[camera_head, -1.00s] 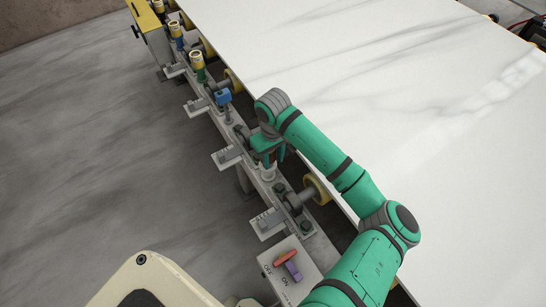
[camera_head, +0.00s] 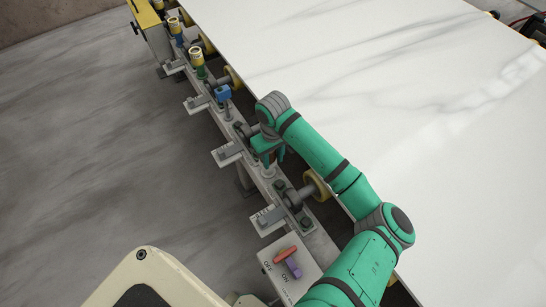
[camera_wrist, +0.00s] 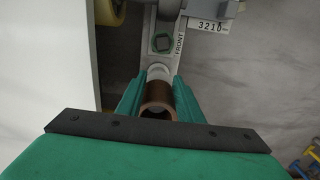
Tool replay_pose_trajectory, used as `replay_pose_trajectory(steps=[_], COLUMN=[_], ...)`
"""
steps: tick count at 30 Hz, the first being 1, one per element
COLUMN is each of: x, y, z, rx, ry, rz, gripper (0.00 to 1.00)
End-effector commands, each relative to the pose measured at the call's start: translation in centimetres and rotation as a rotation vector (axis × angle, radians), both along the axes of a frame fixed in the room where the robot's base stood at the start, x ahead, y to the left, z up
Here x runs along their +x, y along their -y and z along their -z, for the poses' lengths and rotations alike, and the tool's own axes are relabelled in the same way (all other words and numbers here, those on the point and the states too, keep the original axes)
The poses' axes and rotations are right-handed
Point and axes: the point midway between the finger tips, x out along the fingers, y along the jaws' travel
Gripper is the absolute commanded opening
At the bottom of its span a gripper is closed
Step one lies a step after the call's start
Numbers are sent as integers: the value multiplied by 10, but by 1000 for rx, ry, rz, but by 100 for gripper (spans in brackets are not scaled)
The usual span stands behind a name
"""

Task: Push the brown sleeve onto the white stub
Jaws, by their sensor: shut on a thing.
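In the wrist view my gripper (camera_wrist: 160,86) is shut on the brown sleeve (camera_wrist: 157,99), a short hollow tube seen from its open end between the green fingers. The white stub (camera_wrist: 157,73) shows just beyond the sleeve's far end, roughly in line with it. I cannot tell whether the sleeve is partly over the stub or only touching or above it. In the head view my gripper (camera_head: 268,154) points down over the rail, and the foot of the white stub (camera_head: 268,172) shows below the fingers. The sleeve is hidden there by the fingers.
A large white slab (camera_head: 400,90) lies to the right of the rail, with yellow rollers (camera_head: 317,184) along its edge. A blue block (camera_head: 222,93) and yellow-topped posts (camera_head: 196,53) stand farther up the rail. A switch box (camera_head: 291,268) is nearer. The left floor is clear.

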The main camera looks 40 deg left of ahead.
Motion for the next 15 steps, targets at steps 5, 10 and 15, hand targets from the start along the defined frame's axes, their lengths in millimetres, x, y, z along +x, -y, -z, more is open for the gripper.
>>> replay_pose_trajectory(steps=[5, 10, 15], x=[0, 0, 0], y=[0, 0, 0], z=[4, 7, 11], rx=[0, 0, 0], ry=[0, 1, 1], rz=[0, 1, 1], gripper=[9, 9, 9])
